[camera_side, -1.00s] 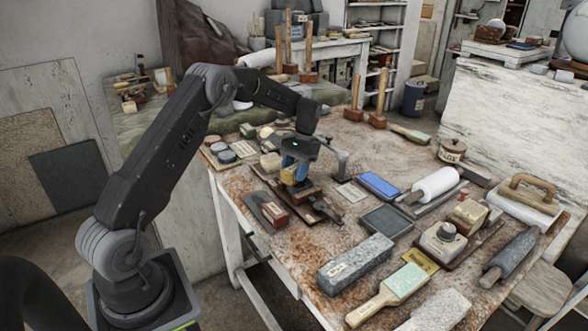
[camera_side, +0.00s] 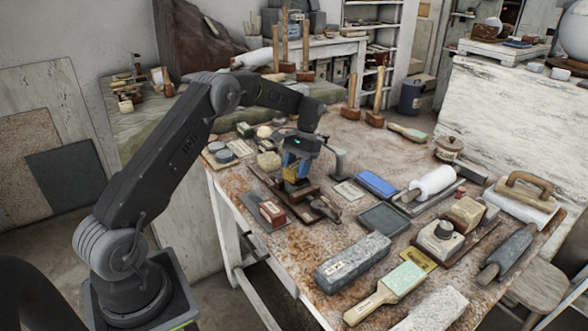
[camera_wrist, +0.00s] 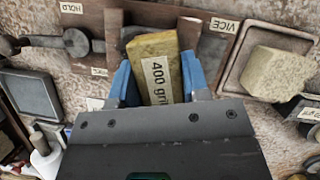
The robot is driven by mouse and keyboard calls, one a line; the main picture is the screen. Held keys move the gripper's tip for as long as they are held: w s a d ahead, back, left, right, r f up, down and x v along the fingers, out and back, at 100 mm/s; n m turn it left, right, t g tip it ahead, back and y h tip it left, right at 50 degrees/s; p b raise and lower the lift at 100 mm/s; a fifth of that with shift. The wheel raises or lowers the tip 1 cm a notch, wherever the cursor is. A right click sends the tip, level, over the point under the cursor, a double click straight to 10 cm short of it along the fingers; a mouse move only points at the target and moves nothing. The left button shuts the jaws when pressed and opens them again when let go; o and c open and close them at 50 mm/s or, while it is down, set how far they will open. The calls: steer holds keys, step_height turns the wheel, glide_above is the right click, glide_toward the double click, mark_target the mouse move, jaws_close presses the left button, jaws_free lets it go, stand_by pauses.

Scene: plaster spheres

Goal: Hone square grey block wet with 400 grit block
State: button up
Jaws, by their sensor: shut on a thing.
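My gripper (camera_side: 298,162) is shut on a yellowish block, the 400 grit block (camera_wrist: 160,68), whose label reads "400 gr…" in the wrist view. The blue fingers (camera_wrist: 122,85) press on its two sides. The block (camera_side: 294,173) is over a dark wooden board with brown blocks (camera_side: 300,192). In the wrist view this board (camera_wrist: 215,45) has labels reading "HOLD" and "VICE". I cannot make out the square grey block; it may be hidden below the held block. Whether the held block touches anything beneath is also unclear, and no water shows.
A pale yellowish block (camera_wrist: 278,75) sits in a shallow tray at right in the wrist view. A metal clamp (camera_wrist: 70,42) lies at left. The side view shows a long grey stone (camera_side: 352,262), a blue block (camera_side: 377,184) and a dark tray (camera_side: 384,218).

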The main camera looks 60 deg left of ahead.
steer(key=shift+s+d, duration=0.2)
steer(key=shift+s, duration=0.5)
steer(key=shift+s+d, duration=0.25)
steer(key=shift+s, duration=0.5)
steer(key=shift+s+d, duration=0.2)
steer(key=shift+s, duration=0.5)
steer(key=shift+w, duration=0.15)
steer(key=shift+w+a, duration=0.2)
steer(key=shift+w, duration=0.45)
steer(key=shift+w+a, duration=0.25)
steer(key=shift+w, duration=0.45)
steer(key=shift+w+a, duration=0.2)
steer(key=shift+w, duration=0.45)
steer(key=shift+s+d, duration=0.2)
steer(key=shift+s, duration=0.4)
steer(key=shift+s+d, duration=0.15)
steer(key=shift+s, duration=0.4)
steer(key=shift+s+d+f, duration=0.1)
steer(key=shift+s+d, duration=0.05)
steer(key=shift+s, duration=0.35)
steer(key=shift+s+d, duration=0.15)
steer(key=shift+s, duration=0.35)
steer(key=shift+w+a+r, duration=0.2)
steer(key=shift+w+r, duration=0.15)
steer(key=shift+w, duration=0.2)
steer(key=shift+w+a+r, duration=0.15)
steer(key=shift+w+r, duration=0.2)
steer(key=shift+w, duration=0.2)
steer(key=shift+r, duration=0.15)
